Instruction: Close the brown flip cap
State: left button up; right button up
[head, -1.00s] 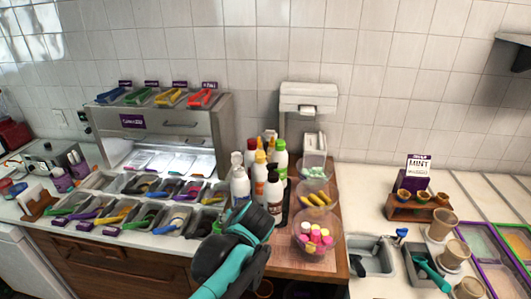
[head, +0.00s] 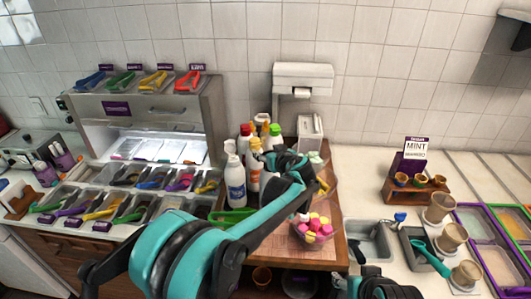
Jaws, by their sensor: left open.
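A cluster of sauce bottles stands on the wooden counter section, among them a white bottle (head: 235,184), a red-capped one (head: 245,130) and a green-capped one (head: 275,130). My left gripper (head: 272,161) is open and reaches in at the right front of the cluster. My left gripper and arm cover part of the bottles. The brown flip cap cannot be made out; it appears hidden behind the gripper. A dark part of my right arm or gripper (head: 376,286) shows at the bottom edge, far from the bottles.
A clear bowl of pink and yellow items (head: 313,232) stands right of my left forearm. A white dispenser (head: 303,84) stands behind the bottles. Topping trays (head: 140,208) fill the left counter. A sink (head: 372,243) lies to the right.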

pick_arm(q)
jog(key=shift+w+a+f, duration=0.15)
jog(key=shift+w+a, duration=0.1)
jog(key=shift+w, duration=0.2)
jog(key=c, duration=1.2)
jog(key=t+b, duration=0.1)
jog(key=b, duration=0.1)
jog(key=t+y+b, duration=0.1)
jog(key=t+b, duration=0.1)
jog(key=shift+s+d+f+y, duration=0.2)
jog(key=shift+s+y, duration=0.1)
jog(key=shift+s, duration=0.1)
jog(key=shift+c, duration=0.2)
jog(key=t+b, duration=0.1)
jog(key=t+y+b, duration=0.1)
jog(key=b, duration=0.1)
jog(key=shift+s+d+r, duration=0.15)
jog(key=shift+s, duration=0.1)
jog(key=shift+s+r+t+y+b, duration=0.15)
jog(key=shift+t+y+b, duration=0.15)
jog(key=shift+t+b, duration=0.25)
jog(key=shift+c, duration=0.2)
